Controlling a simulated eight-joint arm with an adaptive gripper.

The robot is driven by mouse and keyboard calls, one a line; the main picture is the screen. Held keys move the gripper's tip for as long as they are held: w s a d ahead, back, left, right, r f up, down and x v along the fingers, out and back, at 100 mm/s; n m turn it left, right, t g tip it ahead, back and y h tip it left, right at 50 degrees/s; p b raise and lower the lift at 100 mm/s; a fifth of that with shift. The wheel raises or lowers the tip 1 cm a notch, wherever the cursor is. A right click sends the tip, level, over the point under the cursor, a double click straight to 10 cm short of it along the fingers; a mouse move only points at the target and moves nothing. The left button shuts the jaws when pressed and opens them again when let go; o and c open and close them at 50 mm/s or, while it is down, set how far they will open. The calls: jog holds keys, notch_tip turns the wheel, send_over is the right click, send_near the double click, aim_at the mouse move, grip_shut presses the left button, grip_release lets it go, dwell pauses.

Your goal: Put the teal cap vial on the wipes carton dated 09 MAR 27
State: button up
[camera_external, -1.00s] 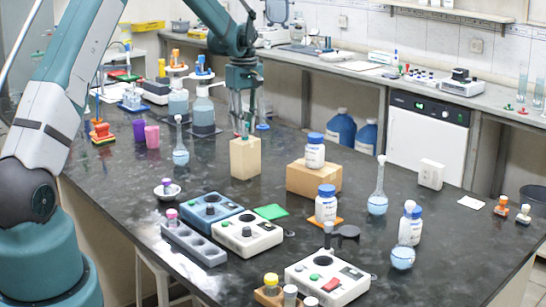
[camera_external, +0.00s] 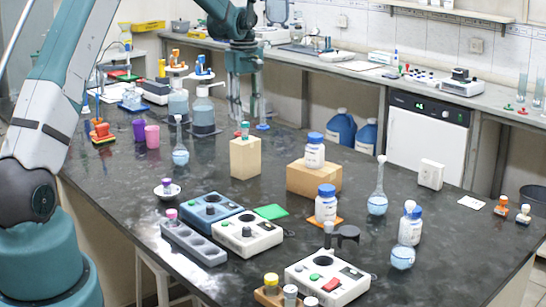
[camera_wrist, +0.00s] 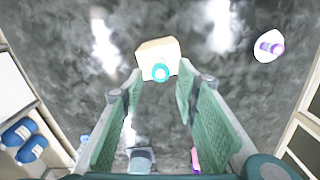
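The teal cap vial (camera_external: 245,131) stands upright on top of a tall tan carton (camera_external: 245,160) near the middle of the bench. The wrist view also shows its teal cap (camera_wrist: 160,73) near the front edge of the carton top (camera_wrist: 157,50). My gripper (camera_external: 245,112) is above the vial, fingers pointing down. In the wrist view my gripper (camera_wrist: 160,84) is open, with its green fingers apart on either side of the cap and a gap to each. A wider brown carton (camera_external: 313,179) stands to the right. No date is readable on either carton.
A white bottle with a blue cap (camera_external: 315,151) stands on the brown carton. A round flask (camera_external: 180,155) and pink cup (camera_external: 152,137) are left of the tan carton. A purple-capped vial sits on a white dish (camera_external: 168,191). Several devices stand in front.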

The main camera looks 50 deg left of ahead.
aim_at(246, 123)
notch_tip(246, 123, up, 7)
dwell(0.4)
jog(key=shift+r, duration=0.1)
dwell(0.4)
jog(key=s+d+r+m+t, duration=0.1)
jog(key=s+d+r+m, duration=0.2)
jog(key=s+d+r, duration=0.4)
jog(key=s+d+r+m+t, duration=0.15)
jog(key=s+d+r, duration=0.3)
jog(key=d, duration=0.45)
jog(key=s+d+r+m+t, duration=0.1)
jog(key=s+d+r+m, duration=0.25)
jog(key=s+d, duration=0.45)
jog(key=s+d+f+m+t, duration=0.1)
jog(key=s+d+m, duration=0.1)
jog(key=s+d, duration=0.3)
jog(key=s+d+f+m+t, duration=0.1)
jog(key=s+d, duration=0.4)
jog(key=s, duration=0.6)
jog(key=s+d+f+m+t, duration=0.1)
jog(key=s+d+f+m, duration=0.2)
jog(key=s+d+m, duration=0.2)
jog(key=s+d, duration=0.1)
jog(key=s, duration=0.2)
jog(key=shift+s+f+t, duration=0.25)
jog(key=shift+s+t, duration=0.1)
